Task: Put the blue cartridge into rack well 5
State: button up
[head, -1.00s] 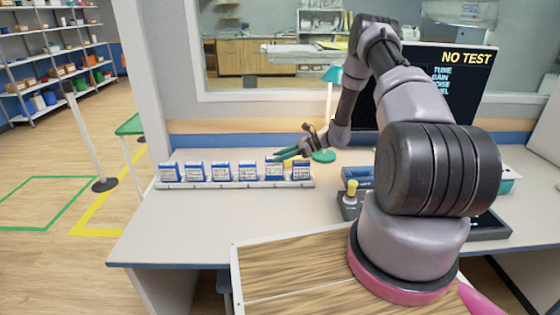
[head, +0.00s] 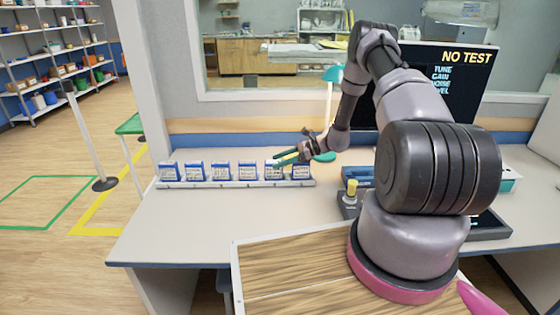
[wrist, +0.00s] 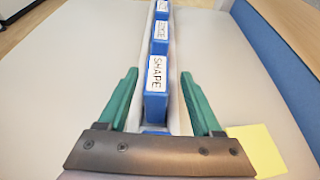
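The pale rack (head: 235,184) lies along the back left of the desk. Several blue cartridges with white labels stand upright in it in a row. The cartridge second from the right (head: 272,172) is at the fingers and partly covered by them. My gripper (head: 278,160) reaches in from the right, low over the rack's right end. In the wrist view its green fingers (wrist: 158,75) are spread apart, with visible gaps on both sides of a blue cartridge labelled SHAPE (wrist: 157,85). Another blue top (wrist: 155,129) shows at the palm, mostly hidden.
A teal lamp (head: 327,110) stands behind my gripper. A blue device (head: 357,176) and a yellow-topped fixture (head: 351,193) sit right of the rack. A yellow note (wrist: 258,150) lies near the rack in the wrist view. The desk front is clear.

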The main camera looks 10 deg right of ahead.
jog(key=shift+s+f, duration=0.3)
jog(key=shift+f, duration=0.15)
jog(key=shift+d+r, duration=0.25)
jog(key=shift+r, duration=0.2)
jog(key=v, duration=1.1)
jog(key=shift+w+d+r, duration=0.2)
jog(key=shift+r, duration=0.25)
jog(key=shift+d, duration=0.1)
